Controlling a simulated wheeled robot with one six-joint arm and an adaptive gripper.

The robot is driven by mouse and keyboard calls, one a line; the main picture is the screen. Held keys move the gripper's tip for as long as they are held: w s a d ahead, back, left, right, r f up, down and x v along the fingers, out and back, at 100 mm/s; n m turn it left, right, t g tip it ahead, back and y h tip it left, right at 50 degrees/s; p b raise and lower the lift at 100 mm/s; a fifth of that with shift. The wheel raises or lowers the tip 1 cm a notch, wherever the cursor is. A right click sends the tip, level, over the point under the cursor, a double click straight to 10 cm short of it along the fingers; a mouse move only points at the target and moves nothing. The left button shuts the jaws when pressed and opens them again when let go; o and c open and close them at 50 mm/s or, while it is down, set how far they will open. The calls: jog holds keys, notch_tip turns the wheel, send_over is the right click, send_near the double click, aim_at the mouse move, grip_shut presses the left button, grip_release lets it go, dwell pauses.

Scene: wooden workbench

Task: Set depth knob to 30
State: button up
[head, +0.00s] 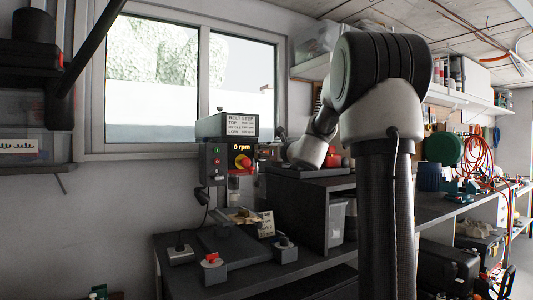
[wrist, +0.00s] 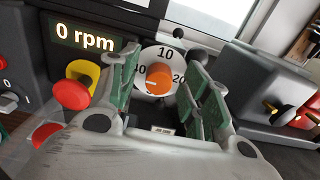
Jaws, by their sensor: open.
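The orange depth knob (wrist: 159,80) sits in the middle of a white dial (wrist: 165,54) on the drill press front. The dial shows 10 at the top and 20 at the right; the left number is partly covered, and the bottom one is mostly hidden. A pale mark on the knob lies toward its left side. My gripper (wrist: 163,72) is open, with green-padded fingers on the left and right of the knob and a gap on each side. In the head view my gripper (head: 270,153) is at the right side of the press head (head: 216,160); the knob cannot be made out there.
A red stop button on a yellow base (wrist: 75,90) is close left of my left finger, under the 0 rpm display (wrist: 85,36). A grey box-shaped unit (wrist: 255,80) stands to the right. Small control boxes (head: 212,267) are on the bench below.

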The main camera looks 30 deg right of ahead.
jog(key=c, duration=1)
jog(key=shift+c, duration=0.2)
jog(key=shift+n, duration=0.3)
jog(key=n, duration=0.8)
jog(key=shift+a+f, duration=0.1)
jog(key=n, duration=0.4)
jog(key=shift+n, duration=0.4)
jog(key=n, duration=0.4)
jog(key=shift+f, duration=0.15)
jog(key=shift+n, duration=0.3)
